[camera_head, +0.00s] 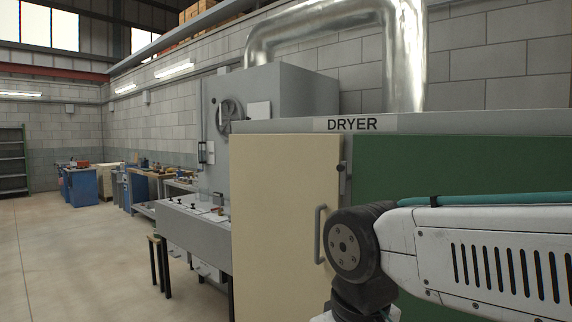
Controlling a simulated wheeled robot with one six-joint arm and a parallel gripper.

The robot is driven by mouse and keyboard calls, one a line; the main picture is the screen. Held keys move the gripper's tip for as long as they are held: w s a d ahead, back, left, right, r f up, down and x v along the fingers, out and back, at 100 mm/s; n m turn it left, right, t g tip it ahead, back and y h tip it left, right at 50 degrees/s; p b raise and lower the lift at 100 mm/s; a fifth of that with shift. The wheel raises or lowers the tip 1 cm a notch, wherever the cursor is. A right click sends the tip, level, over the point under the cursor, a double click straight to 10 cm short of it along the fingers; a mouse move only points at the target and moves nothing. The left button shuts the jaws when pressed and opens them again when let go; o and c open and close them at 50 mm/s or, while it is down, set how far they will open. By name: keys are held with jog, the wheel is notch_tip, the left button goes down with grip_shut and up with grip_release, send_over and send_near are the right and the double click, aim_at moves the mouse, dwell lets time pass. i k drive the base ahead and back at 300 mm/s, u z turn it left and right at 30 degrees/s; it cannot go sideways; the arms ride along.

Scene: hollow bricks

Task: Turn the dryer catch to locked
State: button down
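The dryer (455,170) stands at the right, with a grey top edge lettered DRYER. It has a closed-looking cream door (280,215) and a green front panel beside it. A small catch (342,170) with a dark knob and a narrow upright metal plate sits at the upper right edge of the door. Its setting is too small to tell. A grey bar handle (320,235) is lower on the door, partly near my arm. My arm crosses the lower right in front of the green panel; my gripper is below the picture and out of view.
A grey machine (240,110) with a handwheel and a grey bench (190,220) stand left of the dryer. A dark-legged stool (158,262) is before the bench. Open concrete floor (70,250) lies at the left. A shiny duct (405,60) rises behind the dryer.

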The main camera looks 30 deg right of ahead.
aim_at(342, 167)
jog(key=z, duration=0.05)
jog(key=i, duration=1.1)
jog(key=z, duration=0.05)
